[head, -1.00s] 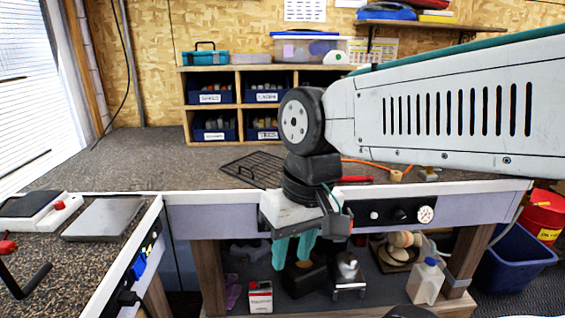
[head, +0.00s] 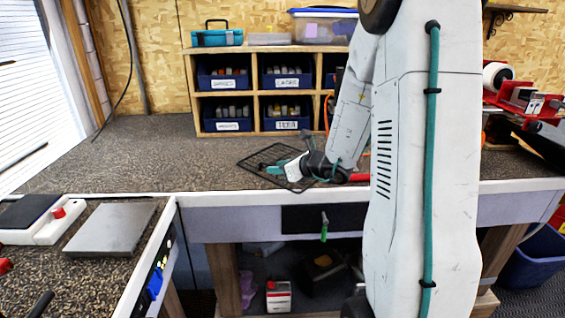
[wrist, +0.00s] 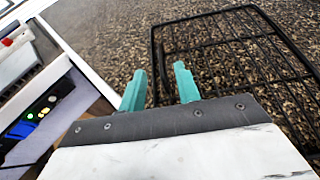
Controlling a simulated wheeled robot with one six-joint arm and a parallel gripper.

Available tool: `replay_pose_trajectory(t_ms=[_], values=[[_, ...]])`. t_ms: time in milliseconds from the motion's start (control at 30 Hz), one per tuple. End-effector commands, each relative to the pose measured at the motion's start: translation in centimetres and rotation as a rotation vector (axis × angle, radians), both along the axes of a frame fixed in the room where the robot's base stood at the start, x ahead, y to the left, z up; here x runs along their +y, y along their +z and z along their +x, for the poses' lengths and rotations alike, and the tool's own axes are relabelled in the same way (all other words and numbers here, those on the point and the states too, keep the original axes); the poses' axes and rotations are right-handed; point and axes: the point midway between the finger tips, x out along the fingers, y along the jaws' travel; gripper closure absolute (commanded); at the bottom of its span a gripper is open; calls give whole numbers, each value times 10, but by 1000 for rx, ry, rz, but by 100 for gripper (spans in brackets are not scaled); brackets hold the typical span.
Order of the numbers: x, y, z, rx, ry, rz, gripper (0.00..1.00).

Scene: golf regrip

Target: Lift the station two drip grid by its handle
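The drip grid, a black wire rack (head: 252,157), lies on the speckled bench top in front of the wooden shelf. In the wrist view the grid (wrist: 230,39) fills the upper right, with a rounded wire frame and thin bars. My gripper (head: 269,167) is over the grid in the head view. In the wrist view my gripper (wrist: 160,82) has its two teal fingers apart, with nothing clamped. The grid's left frame wire shows between the fingers; I cannot tell how far below them it is. I cannot clearly make out a handle or a station label.
A wooden shelf with blue bins (head: 225,125) stands behind. A flat grey plate (head: 111,228) and a white device with a red knob (head: 43,219) are on the left bench. A red tool rack (head: 522,98) is at right. The bench left of the grid is clear.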

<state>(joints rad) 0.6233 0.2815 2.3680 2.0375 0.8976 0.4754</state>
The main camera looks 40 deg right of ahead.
Motion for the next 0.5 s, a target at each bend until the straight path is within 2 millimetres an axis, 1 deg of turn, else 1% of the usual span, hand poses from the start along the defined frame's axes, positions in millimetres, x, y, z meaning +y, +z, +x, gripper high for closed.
replay_pose_trajectory(t_ms=[133, 267, 367, 500], values=[[-5, -7, 13, 1, -13, 2, 67], [-6, -9, 22, -1, -17, 1, 67], [-1, -12, 32, 1, -15, 0, 67], [6, -18, 53, 0, -13, 1, 67]])
